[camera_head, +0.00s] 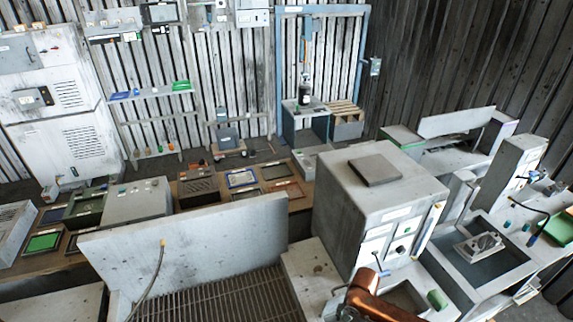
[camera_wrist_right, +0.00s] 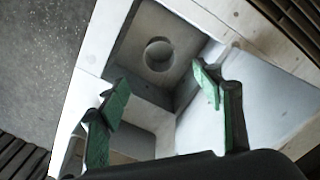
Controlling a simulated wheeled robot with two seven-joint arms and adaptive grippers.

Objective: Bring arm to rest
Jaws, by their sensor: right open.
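My right gripper (camera_wrist_right: 162,92) is open in the right wrist view, with green pads on its two dark fingers. Nothing is held between them. Below the fingers is a pale box-like fixture (camera_wrist_right: 150,118) with a square recess and a round feature (camera_wrist_right: 158,53) in its floor. I cannot tell whether the fingers touch it. In the head view an orange-brown arm link of mine (camera_head: 378,306) shows at the bottom edge, beside the grey cabinet. The gripper is not clearly visible there. My left arm and gripper are not in view.
A tall grey cabinet (camera_head: 375,205) with a dark plate on top stands beside the arm link. A green cylinder (camera_head: 437,299) is close to its right. A metal part (camera_head: 480,245) lies in a sunken basin farther right. A grated bench (camera_head: 215,298) with a raised back panel is at left.

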